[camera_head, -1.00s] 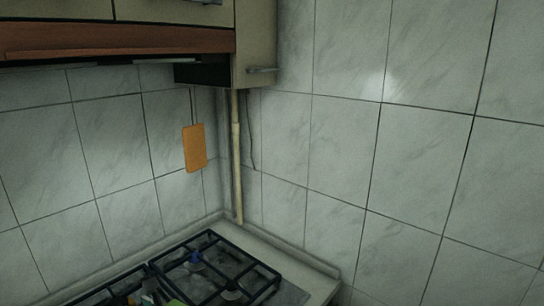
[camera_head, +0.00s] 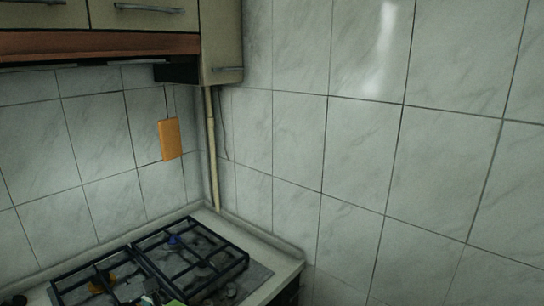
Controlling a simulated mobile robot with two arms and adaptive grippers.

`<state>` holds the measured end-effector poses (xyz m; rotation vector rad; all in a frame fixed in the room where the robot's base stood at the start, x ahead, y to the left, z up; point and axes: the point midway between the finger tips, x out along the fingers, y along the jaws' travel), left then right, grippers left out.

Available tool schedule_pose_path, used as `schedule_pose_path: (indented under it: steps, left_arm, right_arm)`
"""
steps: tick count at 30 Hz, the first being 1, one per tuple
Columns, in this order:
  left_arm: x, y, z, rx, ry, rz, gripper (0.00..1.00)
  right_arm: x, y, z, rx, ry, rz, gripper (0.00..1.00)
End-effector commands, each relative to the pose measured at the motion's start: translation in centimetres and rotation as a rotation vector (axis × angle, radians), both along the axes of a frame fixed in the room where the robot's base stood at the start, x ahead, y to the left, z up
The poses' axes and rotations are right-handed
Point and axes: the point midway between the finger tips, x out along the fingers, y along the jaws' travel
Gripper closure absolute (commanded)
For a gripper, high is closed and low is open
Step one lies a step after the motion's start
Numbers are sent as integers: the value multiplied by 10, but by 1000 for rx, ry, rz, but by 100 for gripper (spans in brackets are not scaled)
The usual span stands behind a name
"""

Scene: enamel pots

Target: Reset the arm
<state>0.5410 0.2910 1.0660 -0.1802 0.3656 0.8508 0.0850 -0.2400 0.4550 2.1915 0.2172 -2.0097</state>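Neither of my grippers can be clearly made out in the head view. The view takes in a kitchen corner with a gas stove (camera_head: 262,272) at the lower left, its black grates (camera_head: 190,262) over the burners. A small green object (camera_head: 174,302) shows at the bottom edge by the stove front; I cannot tell what it is. No enamel pot is in view.
Wall cabinets (camera_head: 150,15) with a reddish-brown lower edge (camera_head: 100,44) hang at the upper left. An orange board (camera_head: 169,140) hangs on the tiled wall (camera_head: 350,150). A pale pipe (camera_head: 212,160) runs down the corner. The counter's right end drops off beside the stove.

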Motion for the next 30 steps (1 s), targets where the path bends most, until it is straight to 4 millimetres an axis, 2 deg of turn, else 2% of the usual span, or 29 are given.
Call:
schedule_pose_path:
  steps: [11, 17, 23, 30]
  left_arm:
    - [-24, 0, -41, -257, -114, 87, 78]
    - [-45, -3, -72, -463, -197, 180, 78]
    - [-85, -11, -115, -785, -316, 375, 78]
    - [-150, -34, -159, -1213, -463, 767, 78]
  right_arm:
    - [8, 13, 0, 15, -10, -5, 18]
    - [11, 13, 1, 16, -16, -4, 18]
    - [6, 4, 0, 5, -8, -1, 18]
    - [4, 2, 0, 2, -6, 0, 18]
